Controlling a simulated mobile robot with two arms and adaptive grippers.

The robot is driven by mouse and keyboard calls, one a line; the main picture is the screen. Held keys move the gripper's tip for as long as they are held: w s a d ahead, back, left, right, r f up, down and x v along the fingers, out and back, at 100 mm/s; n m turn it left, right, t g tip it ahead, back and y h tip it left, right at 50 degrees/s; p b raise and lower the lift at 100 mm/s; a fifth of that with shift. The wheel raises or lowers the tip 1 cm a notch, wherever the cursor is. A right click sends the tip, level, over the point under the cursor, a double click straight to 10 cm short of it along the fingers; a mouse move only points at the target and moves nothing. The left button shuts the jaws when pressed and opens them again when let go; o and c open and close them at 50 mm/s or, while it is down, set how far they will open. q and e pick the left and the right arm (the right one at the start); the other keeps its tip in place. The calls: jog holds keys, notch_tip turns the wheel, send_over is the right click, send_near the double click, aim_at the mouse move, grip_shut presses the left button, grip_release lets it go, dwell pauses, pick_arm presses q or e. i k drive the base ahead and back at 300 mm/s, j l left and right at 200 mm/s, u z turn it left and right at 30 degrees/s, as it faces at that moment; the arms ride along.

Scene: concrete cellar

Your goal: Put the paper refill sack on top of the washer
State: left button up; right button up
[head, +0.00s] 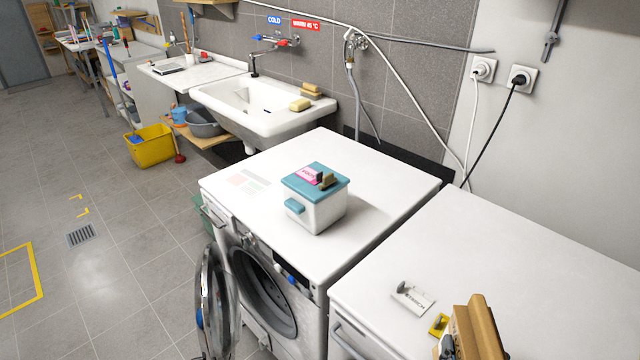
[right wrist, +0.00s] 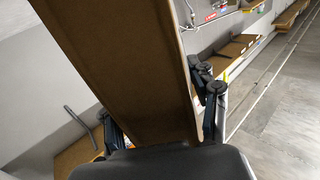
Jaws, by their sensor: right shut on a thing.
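The brown paper refill sack (head: 478,332) is at the bottom right of the head view, partly cut off by the frame edge. It fills the middle of the right wrist view (right wrist: 125,60). My right gripper (head: 447,348) is shut on it, with a dark finger on each side in the right wrist view (right wrist: 160,120). The white washer (head: 365,175) stands mid-picture with its round door open. The sack is to the right of the washer top, over or near the neighbouring white machine (head: 530,265). My left gripper is not in view.
A white box with a teal lid (head: 318,212) stands on the washer's front middle. The washer top is bare behind and right of it. A small white item (head: 412,297) and a yellow item (head: 438,324) are on the right machine. A sink (head: 262,105) lies behind the washer.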

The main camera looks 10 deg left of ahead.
aim_at(271, 183)
jog(key=i+j, duration=0.1)
jog(key=j, duration=0.35)
jog(key=i+j, duration=0.1)
jog(key=j, duration=0.35)
jog(key=i+j, duration=0.1)
jog(key=j, duration=0.4)
jog(key=i+j+z, duration=0.1)
jog(key=j, duration=0.35)
jog(key=i+j, duration=0.1)
jog(key=j, duration=0.25)
jog(key=i+j, duration=0.15)
jog(key=j, duration=0.25)
jog(key=i+j, duration=0.1)
jog(key=j, duration=0.25)
jog(key=i+j, duration=0.1)
jog(key=j, duration=0.25)
jog(key=i+j+z, duration=0.1)
jog(key=j, duration=0.3)
jog(key=i, duration=0.25)
